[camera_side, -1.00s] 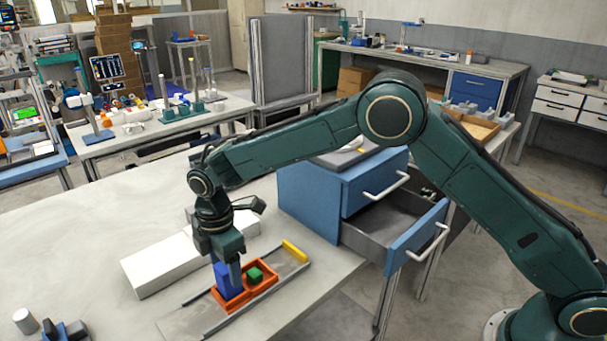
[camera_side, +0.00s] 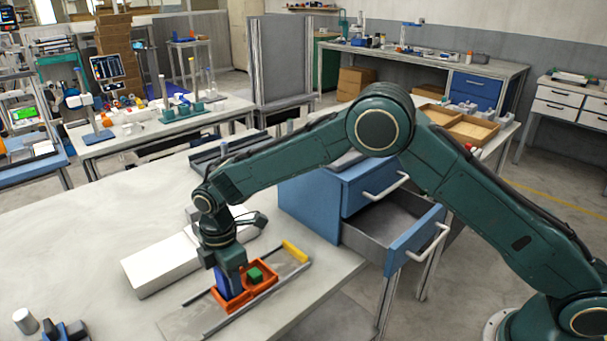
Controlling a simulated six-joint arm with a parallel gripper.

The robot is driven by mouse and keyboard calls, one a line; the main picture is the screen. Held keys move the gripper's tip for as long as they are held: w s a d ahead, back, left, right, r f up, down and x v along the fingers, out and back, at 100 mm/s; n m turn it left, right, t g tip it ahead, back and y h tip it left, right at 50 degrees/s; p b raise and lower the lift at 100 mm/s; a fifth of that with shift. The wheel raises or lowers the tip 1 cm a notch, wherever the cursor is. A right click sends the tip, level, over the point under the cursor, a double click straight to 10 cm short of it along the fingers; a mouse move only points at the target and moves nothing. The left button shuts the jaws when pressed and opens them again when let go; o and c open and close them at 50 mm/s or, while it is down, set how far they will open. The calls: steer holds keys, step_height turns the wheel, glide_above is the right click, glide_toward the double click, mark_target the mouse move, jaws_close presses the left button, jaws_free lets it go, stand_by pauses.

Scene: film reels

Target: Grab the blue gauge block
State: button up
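The blue gauge block (camera_side: 229,285) stands upright in the left part of an orange two-part tray (camera_side: 243,294) on the table. A small green block (camera_side: 255,274) sits in the tray's right compartment. My gripper (camera_side: 231,278) points down over the blue block, with its body right above the block's top and its fingers low beside it. The fingers hide part of the block. I cannot tell whether they are closed on it or only around it.
The tray lies between dark rails with a yellow end bar (camera_side: 295,251). A white box (camera_side: 160,264) lies behind to the left. A blue cabinet with an open drawer (camera_side: 398,232) stands to the right. The table's left part is mostly clear.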

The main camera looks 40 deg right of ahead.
steer(key=c, duration=0.6)
steer(key=shift+r, duration=0.2)
step_height(320, 180, up, 20)
steer(key=shift+f, duration=0.15)
steer(key=shift+d+f, duration=0.1)
stand_by(0.7)
